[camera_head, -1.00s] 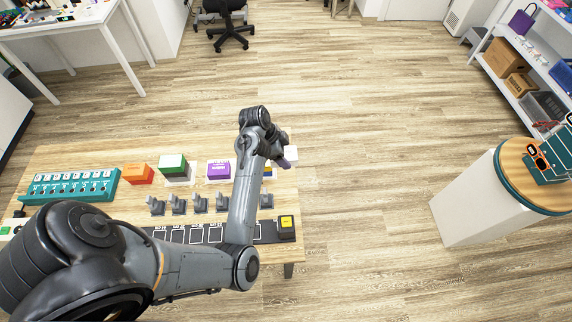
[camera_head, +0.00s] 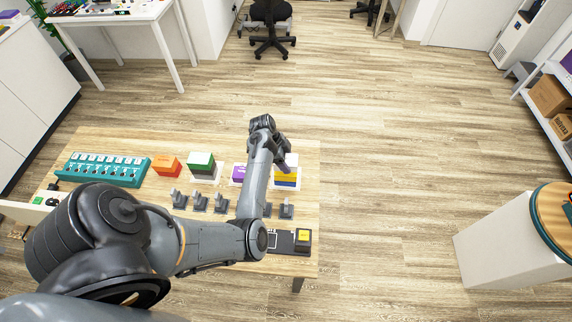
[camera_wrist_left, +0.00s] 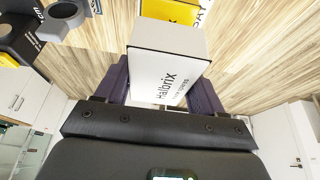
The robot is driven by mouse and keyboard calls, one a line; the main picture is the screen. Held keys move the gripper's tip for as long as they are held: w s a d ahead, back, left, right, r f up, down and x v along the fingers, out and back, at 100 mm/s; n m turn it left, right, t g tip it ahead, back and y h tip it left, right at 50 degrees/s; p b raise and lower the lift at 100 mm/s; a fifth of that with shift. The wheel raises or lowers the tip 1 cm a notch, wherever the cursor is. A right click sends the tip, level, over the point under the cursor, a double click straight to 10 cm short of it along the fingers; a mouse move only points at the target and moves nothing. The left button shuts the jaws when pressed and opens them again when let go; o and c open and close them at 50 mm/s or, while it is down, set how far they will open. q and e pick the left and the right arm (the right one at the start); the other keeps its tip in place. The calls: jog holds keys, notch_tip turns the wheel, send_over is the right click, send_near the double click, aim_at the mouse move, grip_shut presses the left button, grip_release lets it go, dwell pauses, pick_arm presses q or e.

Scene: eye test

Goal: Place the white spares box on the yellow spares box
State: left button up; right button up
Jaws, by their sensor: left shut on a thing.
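The white spares box (camera_wrist_left: 168,65) is between the two dark purple fingers of my left gripper (camera_wrist_left: 163,92), which is shut on it. In the head view the white box (camera_head: 292,159) shows partly behind the gripper (camera_head: 284,160), at the table's right side. In the left wrist view the yellow box (camera_wrist_left: 172,12) shows just past the white box's far edge. I cannot tell whether the white and yellow boxes touch. My right gripper is not in view.
Several grey fixtures (camera_head: 221,204) stand in front. A teal rack (camera_head: 105,169) is at the left. Floor right of the table is clear.

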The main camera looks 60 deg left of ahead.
pick_arm(q)
notch_tip(320, 180, down, 3)
jog(key=shift+r, duration=0.1)
jog(key=shift+f, duration=0.25)
jog(key=o, duration=1.1)
